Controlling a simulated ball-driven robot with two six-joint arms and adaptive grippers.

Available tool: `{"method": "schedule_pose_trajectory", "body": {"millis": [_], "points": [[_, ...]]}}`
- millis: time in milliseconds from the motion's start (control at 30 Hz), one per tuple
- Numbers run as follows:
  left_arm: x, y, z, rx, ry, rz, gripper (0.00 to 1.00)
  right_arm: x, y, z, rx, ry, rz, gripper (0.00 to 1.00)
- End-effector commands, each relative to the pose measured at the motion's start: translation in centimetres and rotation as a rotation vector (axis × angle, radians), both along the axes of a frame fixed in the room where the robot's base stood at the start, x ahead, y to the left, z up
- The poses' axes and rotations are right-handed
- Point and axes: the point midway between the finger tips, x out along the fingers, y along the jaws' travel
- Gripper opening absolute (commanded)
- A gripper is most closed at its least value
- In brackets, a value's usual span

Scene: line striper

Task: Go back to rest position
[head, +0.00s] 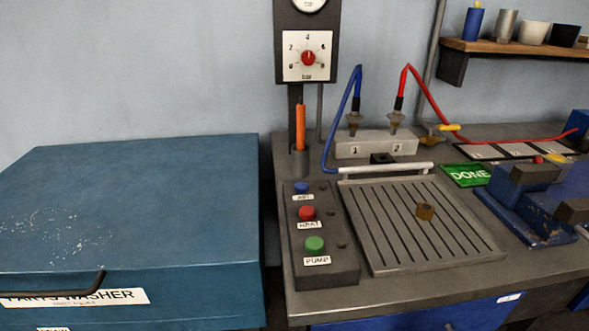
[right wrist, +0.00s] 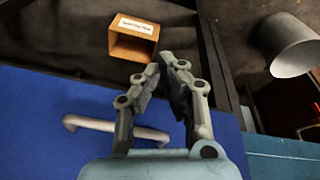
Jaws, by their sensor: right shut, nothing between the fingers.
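My right gripper (right wrist: 165,62) shows in the right wrist view, with its fingertips close together and nothing between them. Below it in that view are a blue drawer-like front (right wrist: 40,130) and a pale bar handle (right wrist: 90,124). The gripper appears clear of the handle, though its fingers cover part of it. Neither gripper shows in the head view, and my left gripper is in no view.
The workbench (head: 300,300) carries a button panel (head: 345,262), a slotted tray (head: 385,255), a green DONE card (head: 465,175) and a blue vise (head: 545,205). A blue parts washer (head: 140,190) stands left. An open wooden box (right wrist: 130,40) and a grey cylinder (right wrist: 290,50) lie near the right gripper.

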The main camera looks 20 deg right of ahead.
Motion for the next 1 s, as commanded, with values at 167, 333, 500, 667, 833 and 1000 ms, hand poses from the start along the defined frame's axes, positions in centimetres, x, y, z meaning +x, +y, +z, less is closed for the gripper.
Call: {"method": "schedule_pose_trajectory", "body": {"millis": [167,333,500,667,833,1000], "points": [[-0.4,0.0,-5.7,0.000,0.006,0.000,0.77,-6.0,-0.9,-15.7,0.003,0.065,-0.015,0.00],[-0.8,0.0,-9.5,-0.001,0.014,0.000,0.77,-13.3,-1.3,-25.7,0.007,0.111,-0.025,0.00],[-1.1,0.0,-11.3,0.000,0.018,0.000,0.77,-18.5,-1.3,-30.0,0.010,0.136,-0.031,0.00],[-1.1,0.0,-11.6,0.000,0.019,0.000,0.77,-20.1,-1.3,-30.8,0.011,0.142,-0.033,0.00],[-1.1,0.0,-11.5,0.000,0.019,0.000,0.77,-20.2,-1.3,-30.6,0.011,0.141,-0.033,0.00],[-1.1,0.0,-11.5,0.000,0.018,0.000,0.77,-20.2,-1.3,-30.6,0.011,0.142,-0.033,0.00]]}}
